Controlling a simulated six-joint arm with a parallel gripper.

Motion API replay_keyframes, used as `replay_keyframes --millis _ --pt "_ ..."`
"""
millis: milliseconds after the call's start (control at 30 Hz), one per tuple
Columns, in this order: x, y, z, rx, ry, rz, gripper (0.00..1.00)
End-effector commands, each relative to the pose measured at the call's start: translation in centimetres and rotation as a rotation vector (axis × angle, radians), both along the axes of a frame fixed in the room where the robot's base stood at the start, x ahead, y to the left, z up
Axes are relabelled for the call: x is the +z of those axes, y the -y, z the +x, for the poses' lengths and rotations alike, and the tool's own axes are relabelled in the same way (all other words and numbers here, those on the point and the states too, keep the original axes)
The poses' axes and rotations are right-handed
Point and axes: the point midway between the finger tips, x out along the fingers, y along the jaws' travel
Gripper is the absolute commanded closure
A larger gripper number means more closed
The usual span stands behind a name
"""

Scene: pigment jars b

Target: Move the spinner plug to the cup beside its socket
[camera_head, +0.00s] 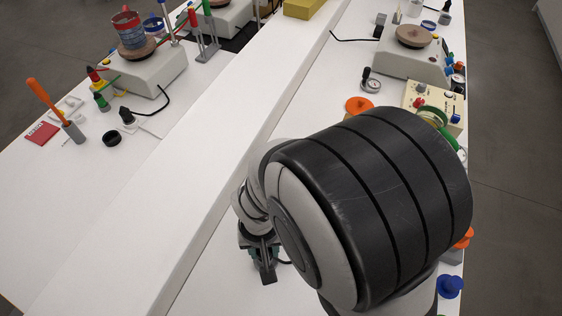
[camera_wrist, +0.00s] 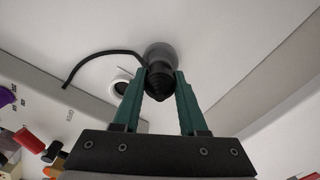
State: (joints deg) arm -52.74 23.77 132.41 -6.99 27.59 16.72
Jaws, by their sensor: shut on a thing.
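My gripper (camera_wrist: 161,78), with green fingers, is shut on a black plug (camera_wrist: 158,82) in the wrist view. A black cord (camera_wrist: 100,58) runs from the plug to the left. A grey round thing (camera_wrist: 161,52) shows just behind the plug; I cannot tell if it is the cup or if the plug touches it. In the head view my gripper (camera_head: 264,266) is low over the white bench, and the plug in it is not clear. A short bit of dark cord (camera_head: 285,262) shows beside it. The socket cannot be made out; my arm hides much of the right side.
A white raised ledge (camera_head: 215,150) runs along the bench left of my gripper. Another spinner (camera_head: 400,62) and a cream control box (camera_head: 420,97) stand far right. A white ring (camera_wrist: 121,87) lies near the plug.

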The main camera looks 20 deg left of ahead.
Motion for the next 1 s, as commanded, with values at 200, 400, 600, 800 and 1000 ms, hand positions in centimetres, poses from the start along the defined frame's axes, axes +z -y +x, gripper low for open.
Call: replay_keyframes --millis 200,400,600,800,1000 --pt "-0.3 0.0 0.0 0.000 0.000 0.000 1.00" --pt "-0.8 0.0 0.0 0.000 -0.001 0.000 1.00" --pt "-1.3 0.0 0.0 0.000 0.000 0.000 1.00" --pt "-1.8 0.0 0.0 0.000 -0.001 0.000 1.00" --pt "-2.3 0.0 0.0 0.000 -0.001 0.000 1.00"
